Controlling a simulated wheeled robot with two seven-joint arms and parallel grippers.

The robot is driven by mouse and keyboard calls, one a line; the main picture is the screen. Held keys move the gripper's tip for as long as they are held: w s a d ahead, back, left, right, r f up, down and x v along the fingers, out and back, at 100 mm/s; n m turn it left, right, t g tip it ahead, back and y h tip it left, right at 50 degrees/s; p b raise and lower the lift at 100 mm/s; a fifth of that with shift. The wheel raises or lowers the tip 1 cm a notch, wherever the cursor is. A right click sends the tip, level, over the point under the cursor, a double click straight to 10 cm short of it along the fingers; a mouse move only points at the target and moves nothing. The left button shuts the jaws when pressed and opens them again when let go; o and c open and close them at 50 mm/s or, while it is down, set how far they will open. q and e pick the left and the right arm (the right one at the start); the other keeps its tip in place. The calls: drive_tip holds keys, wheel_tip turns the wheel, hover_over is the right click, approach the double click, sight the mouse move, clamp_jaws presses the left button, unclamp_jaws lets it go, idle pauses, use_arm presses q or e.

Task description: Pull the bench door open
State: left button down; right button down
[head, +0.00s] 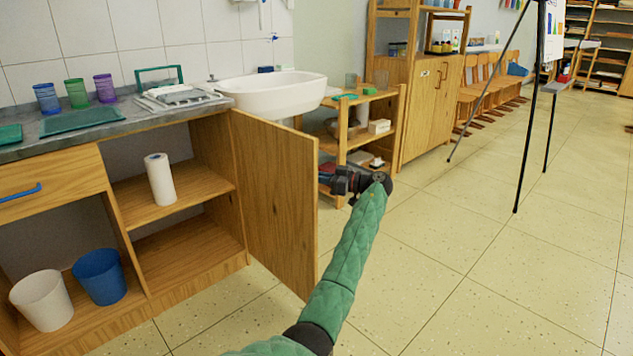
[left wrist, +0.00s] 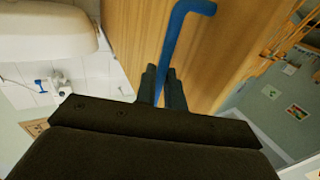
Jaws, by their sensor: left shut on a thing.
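The wooden bench door (head: 275,195) stands swung wide out from the bench (head: 215,185), its inner face toward me in the head view. My left gripper (head: 332,180) is at the door's free edge, on the far, outer side. In the left wrist view, my left gripper (left wrist: 163,88) is shut on the blue door handle (left wrist: 172,45), with a finger on each side of the bar. The handle is hidden behind the door in the head view. My right gripper is not in view.
The open compartment holds a paper roll (head: 160,180). A white bin (head: 42,299) and a blue bin (head: 99,276) stand to the left. A small shelf (head: 340,150) is close beyond the door. The tiled floor (head: 430,270) at right is clear up to an easel (head: 530,110).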

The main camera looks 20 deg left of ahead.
use_arm(q)
drive_tip(key=shift+a+f, duration=0.15)
drive_tip(key=shift+a, duration=0.05)
drive_tip(key=c, duration=1.8)
unclamp_jaws()
drive_tip(key=o, duration=0.3)
drive_tip(key=shift+a+f, duration=0.15)
drive_tip(key=shift+d, duration=0.25)
drive_tip(key=d+p, duration=0.1)
drive_tip(key=d, duration=0.6)
drive_tip(key=shift+w+d+p, duration=0.3)
drive_tip(key=shift+w, duration=0.15)
